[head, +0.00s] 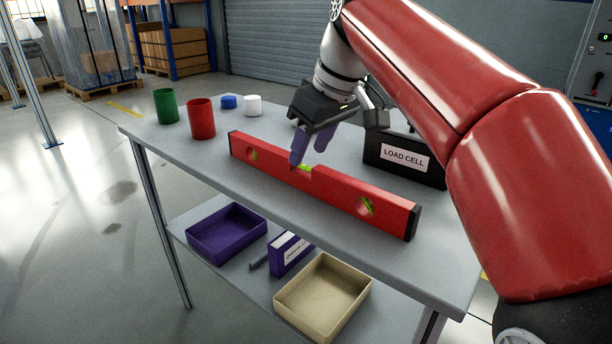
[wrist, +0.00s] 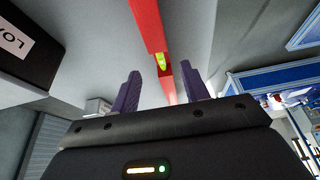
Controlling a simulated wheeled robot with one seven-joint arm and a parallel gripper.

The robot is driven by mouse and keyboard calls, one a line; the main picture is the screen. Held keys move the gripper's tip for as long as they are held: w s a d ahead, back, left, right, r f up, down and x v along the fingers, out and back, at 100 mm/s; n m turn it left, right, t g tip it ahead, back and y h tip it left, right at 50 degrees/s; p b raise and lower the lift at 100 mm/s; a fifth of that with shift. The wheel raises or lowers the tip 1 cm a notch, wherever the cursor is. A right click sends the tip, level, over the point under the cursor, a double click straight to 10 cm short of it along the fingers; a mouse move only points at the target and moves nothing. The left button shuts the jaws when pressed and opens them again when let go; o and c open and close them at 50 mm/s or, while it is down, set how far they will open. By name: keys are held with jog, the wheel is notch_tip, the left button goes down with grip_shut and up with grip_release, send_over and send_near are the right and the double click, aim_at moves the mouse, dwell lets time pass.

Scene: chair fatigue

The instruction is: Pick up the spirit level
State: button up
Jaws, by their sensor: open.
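The red spirit level (head: 335,190) stands on its long edge on the grey table top, running from back left to front right. It has a yellow-green vial in a notch at its middle and round vials toward its ends. My gripper (head: 310,150) is above the level's middle, its purple fingers pointing down, open and empty. In the wrist view the level (wrist: 147,25) passes between the two spread fingers of my gripper (wrist: 160,88). I cannot tell whether the fingers touch it.
A black load cell box (head: 405,160) stands behind the level. A purple tray (head: 226,232) and a beige tray (head: 323,298) sit on the lower shelf.

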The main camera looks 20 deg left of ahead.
aim_at(305, 162)
jog(key=x, duration=0.3)
jog(key=b+x, duration=0.1)
jog(key=shift+s+f, duration=0.2)
jog(key=shift+f, duration=0.05)
jog(key=shift+c, duration=0.3)
grip_shut()
